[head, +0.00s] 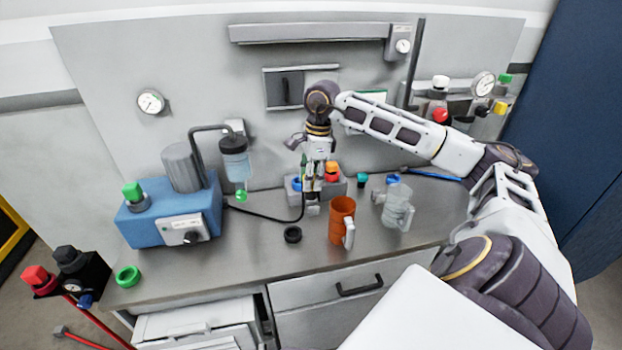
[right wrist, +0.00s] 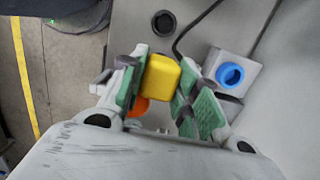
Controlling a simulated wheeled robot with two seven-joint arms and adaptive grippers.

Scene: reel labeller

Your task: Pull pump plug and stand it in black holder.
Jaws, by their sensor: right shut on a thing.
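My right gripper (head: 313,190) points down over the grey socket strip (head: 341,188) at the back of the bench. It also shows in the right wrist view (right wrist: 158,90), its green-padded fingers shut on a yellow plug (right wrist: 161,78). A black cable (head: 262,214) runs from the blue pump (head: 170,207) to the spot under the gripper. The fingers hide the plug's lower end, so I cannot tell whether it is seated or lifted. The black holder (head: 292,234), a small round cup, stands in front of the strip; it also shows in the right wrist view (right wrist: 163,22). My left gripper is not in view.
An orange plug (head: 332,170) and a blue one (right wrist: 230,75) are close beside the gripper. An orange mug (head: 341,219) and a clear mug (head: 396,205) stand to the right of the holder. The bench left of the holder is mostly clear.

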